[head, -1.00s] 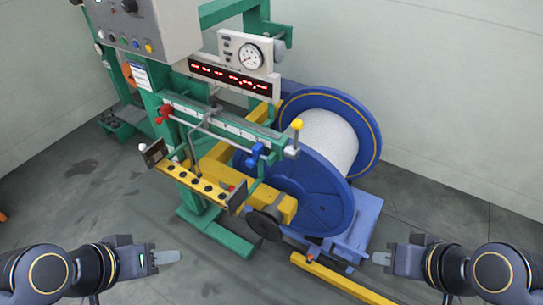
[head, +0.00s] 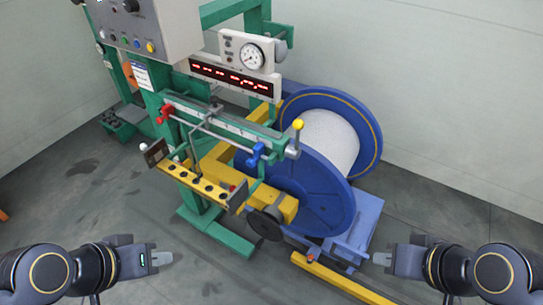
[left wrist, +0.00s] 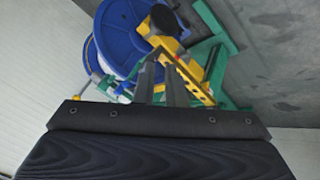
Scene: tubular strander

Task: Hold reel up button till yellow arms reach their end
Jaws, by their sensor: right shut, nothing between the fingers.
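A blue reel (head: 318,195) wound with white material (head: 330,138) sits at the machine's right side; it also shows in the left wrist view (left wrist: 122,35). A yellow arm (head: 275,204) reaches to the near flange, ending in a dark round hub. Part of another yellow arm (head: 264,113) shows behind. A yellow panel (head: 205,187) carries a row of black buttons; no label is readable, so I cannot tell which is reel up. My left gripper (head: 164,259) is empty, its fingers apart (left wrist: 160,88), well short of the panel. My right gripper (head: 380,258) is shut and empty at lower right.
A grey control box (head: 155,25) with coloured buttons hangs at upper left. A red digital display (head: 232,77) and a dial gauge (head: 250,55) sit above the green frame (head: 228,240). A yellow floor beam (head: 335,280) lies at front right.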

